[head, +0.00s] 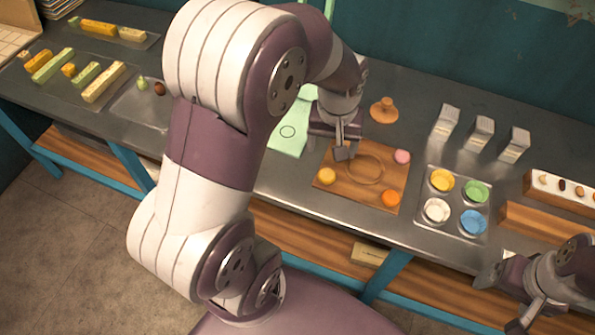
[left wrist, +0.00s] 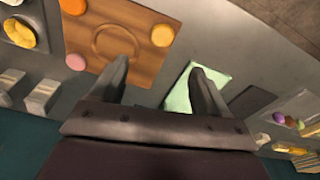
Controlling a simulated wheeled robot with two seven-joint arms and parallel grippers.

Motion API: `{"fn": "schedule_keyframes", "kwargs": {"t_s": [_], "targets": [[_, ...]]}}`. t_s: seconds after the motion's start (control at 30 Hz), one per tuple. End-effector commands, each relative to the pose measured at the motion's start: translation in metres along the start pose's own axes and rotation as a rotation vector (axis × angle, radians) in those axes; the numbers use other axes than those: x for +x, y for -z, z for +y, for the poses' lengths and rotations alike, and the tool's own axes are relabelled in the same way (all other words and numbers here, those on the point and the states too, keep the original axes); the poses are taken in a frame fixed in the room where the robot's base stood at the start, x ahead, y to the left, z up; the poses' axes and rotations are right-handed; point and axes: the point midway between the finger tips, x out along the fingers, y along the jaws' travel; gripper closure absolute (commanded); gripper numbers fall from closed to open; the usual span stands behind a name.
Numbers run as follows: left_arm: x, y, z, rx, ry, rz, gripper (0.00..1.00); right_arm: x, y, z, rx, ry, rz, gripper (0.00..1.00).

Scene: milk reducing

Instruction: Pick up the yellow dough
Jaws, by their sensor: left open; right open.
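The yellow dough (head: 326,176) is a small round ball on the front left corner of a wooden board (head: 338,190). It also shows in the left wrist view (left wrist: 162,35), ahead of the fingertips. My left gripper (head: 343,153) is open and empty, above the board's back left part, apart from the dough. In the left wrist view my left gripper (left wrist: 158,66) shows its two fingers spread. My right gripper (head: 503,300) is open and empty at the lower right, in front of the counter. An orange ball (head: 390,199) and a pink ball (head: 402,156) sit on other corners.
A metal tray (head: 456,176) with several coloured cups stands right of the board. A wooden stamp-like piece (head: 383,110) is behind it. A green sheet (head: 290,132) lies to the left. Several grey-white blocks (head: 482,132) stand at the back right. My left arm hides part of the counter.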

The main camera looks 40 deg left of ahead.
Motion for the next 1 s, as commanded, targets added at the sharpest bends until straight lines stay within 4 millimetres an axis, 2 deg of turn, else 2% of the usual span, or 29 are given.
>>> {"fn": "schedule_keyframes", "kwargs": {"t_s": [0.2, 0.43, 0.6, 0.7, 0.9, 0.97, 1.0], "targets": [[0.049, -0.001, -0.001, -0.004, 0.001, -0.005, 0.24, 0.000, 0.000, 0.000, 0.000, 0.000, 0.000, 0.17], [0.079, -0.002, -0.004, -0.003, 0.002, -0.004, 0.24, -0.002, 0.000, 0.000, 0.000, 0.000, 0.000, 0.17], [0.111, -0.004, -0.008, -0.003, 0.001, -0.003, 0.24, -0.004, 0.001, 0.000, 0.000, 0.000, 0.000, 0.17], [0.119, -0.004, -0.008, -0.003, 0.000, -0.001, 0.24, -0.004, 0.001, 0.000, 0.000, 0.000, 0.000, 0.17], [0.120, -0.003, -0.008, -0.002, -0.001, 0.000, 0.24, -0.004, 0.001, 0.000, 0.000, 0.000, 0.000, 0.17], [0.120, -0.003, -0.008, -0.002, -0.001, 0.000, 0.44, -0.004, 0.001, 0.000, 0.000, 0.000, 0.000, 0.17], [0.120, -0.003, -0.008, -0.002, -0.001, 0.000, 0.57, -0.004, 0.001, 0.000, 0.000, 0.000, 0.000, 0.17]]}}
